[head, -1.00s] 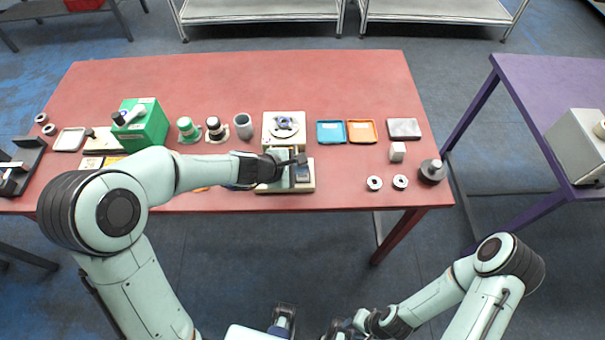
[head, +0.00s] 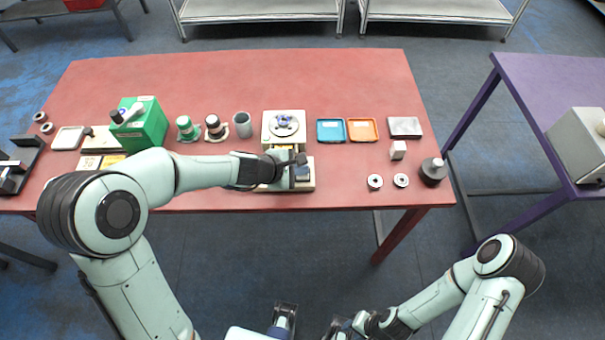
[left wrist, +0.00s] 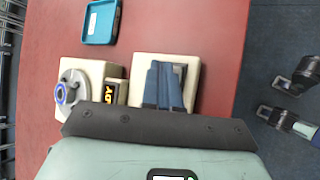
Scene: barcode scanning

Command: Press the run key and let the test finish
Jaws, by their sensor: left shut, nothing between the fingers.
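A cream device stands on the red table, its rear block (head: 268,136) carrying a round plate with a blue ring-like piece (head: 284,119). Its front block (head: 306,184) lies nearer the table edge. In the left wrist view a dark display (left wrist: 109,95) shows yellow letters, partly covered, ending in "DY". My left gripper (left wrist: 164,72) is shut and empty, its blue fingers over the front block (left wrist: 190,62). I cannot tell whether the fingertips touch it. The run key cannot be made out. My right gripper (head: 337,326) is low at the bottom edge of the head view, its fingers unclear.
A blue tray (head: 331,131), an orange tray (head: 363,130) and a grey plate (head: 404,128) lie right of the device. A grey cup (head: 243,125) and a green box (head: 149,128) stand to its left. The table's rear half is clear.

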